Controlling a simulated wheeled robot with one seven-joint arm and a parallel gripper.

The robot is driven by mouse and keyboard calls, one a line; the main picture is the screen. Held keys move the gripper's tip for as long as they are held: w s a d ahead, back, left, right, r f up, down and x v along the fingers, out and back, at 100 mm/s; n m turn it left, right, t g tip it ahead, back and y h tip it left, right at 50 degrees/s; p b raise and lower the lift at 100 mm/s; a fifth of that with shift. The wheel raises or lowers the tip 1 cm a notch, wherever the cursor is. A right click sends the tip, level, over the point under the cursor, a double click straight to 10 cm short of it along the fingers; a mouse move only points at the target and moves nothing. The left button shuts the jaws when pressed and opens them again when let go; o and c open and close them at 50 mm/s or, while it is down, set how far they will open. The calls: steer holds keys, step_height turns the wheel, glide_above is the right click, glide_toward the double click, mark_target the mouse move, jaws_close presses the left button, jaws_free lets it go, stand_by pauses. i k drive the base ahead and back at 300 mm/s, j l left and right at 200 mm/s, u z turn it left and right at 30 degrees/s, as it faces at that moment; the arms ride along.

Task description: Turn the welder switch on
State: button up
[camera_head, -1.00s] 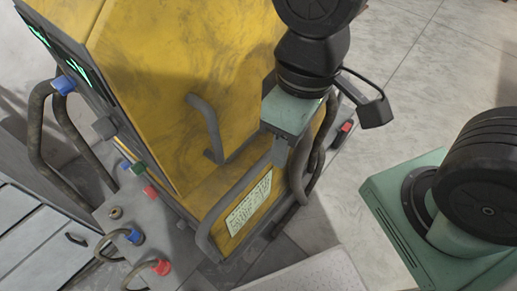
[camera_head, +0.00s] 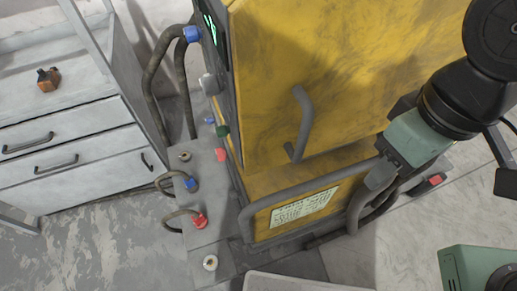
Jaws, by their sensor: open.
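The yellow welder cabinet (camera_head: 320,75) fills the upper middle of the head view. Its left front edge carries a grey knob-like part (camera_head: 209,84), a green button (camera_head: 222,131) and a red button (camera_head: 221,154). I cannot tell which of these is the switch. The panel face is seen at a steep angle, with green display marks near the top. My gripper (camera_head: 380,178) is at the right, near the cabinet's lower tube rail and well away from these controls. No object shows between its fingers, which are partly hard to make out.
A grey handle (camera_head: 303,125) and tube rail (camera_head: 300,197) stick out from the cabinet. A grey drawer unit (camera_head: 75,150) bearing an orange object (camera_head: 48,79) stands left. Floor at lower left is clear.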

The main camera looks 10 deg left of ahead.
mark_target(221, 154)
steer(key=k+j+u, duration=0.15)
steer(key=j+u, duration=0.15)
steer(key=j, duration=0.15)
steer(key=j+u, duration=0.3)
steer(key=i+j+u, duration=0.15)
steer(key=j, duration=0.2)
steer(key=i+j+u, duration=0.2)
steer(key=k+j, duration=0.1)
